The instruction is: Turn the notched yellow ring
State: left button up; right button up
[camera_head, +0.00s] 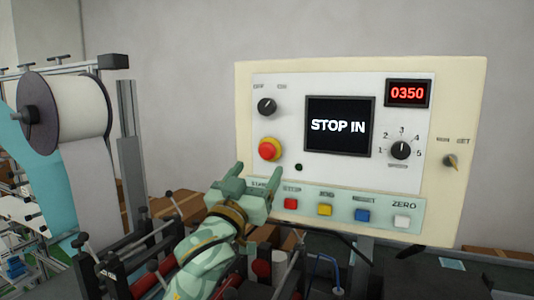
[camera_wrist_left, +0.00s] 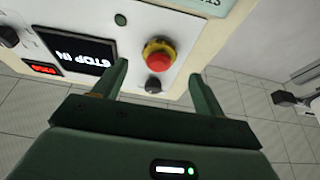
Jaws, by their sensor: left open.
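The yellow ring (camera_head: 266,149) sits around a red push button (camera_head: 270,149) on the left side of the control panel (camera_head: 460,105). In the left wrist view the yellow ring (camera_wrist_left: 148,46) shows around the red dome; I cannot make out its notch. My left gripper (camera_head: 256,174) is open and empty, below and a little left of the ring in the head view. In the left wrist view the ring lies ahead, between the two fingertips (camera_wrist_left: 158,70), apart from both. My right gripper is not in view.
A black knob (camera_head: 267,106) is above the ring. A screen (camera_head: 340,126) reads "STOP IN", and a red display (camera_head: 407,93) reads 0350. A numbered dial (camera_head: 401,149) and coloured buttons (camera_head: 325,210) are nearby. A material roll (camera_head: 75,107) stands at left.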

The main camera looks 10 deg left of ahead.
aim_at(265, 157)
pick_arm(q)
jog(key=x, duration=0.4)
jog(key=shift+w+d+r+p, duration=0.1)
jog(key=shift+w+r+p, duration=0.2)
jog(key=shift+r, duration=0.05)
jog(key=shift+w+d+r, duration=0.15)
jog(key=shift+w+r, duration=0.05)
jog(key=shift+w, duration=0.5)
jog(key=c, duration=1)
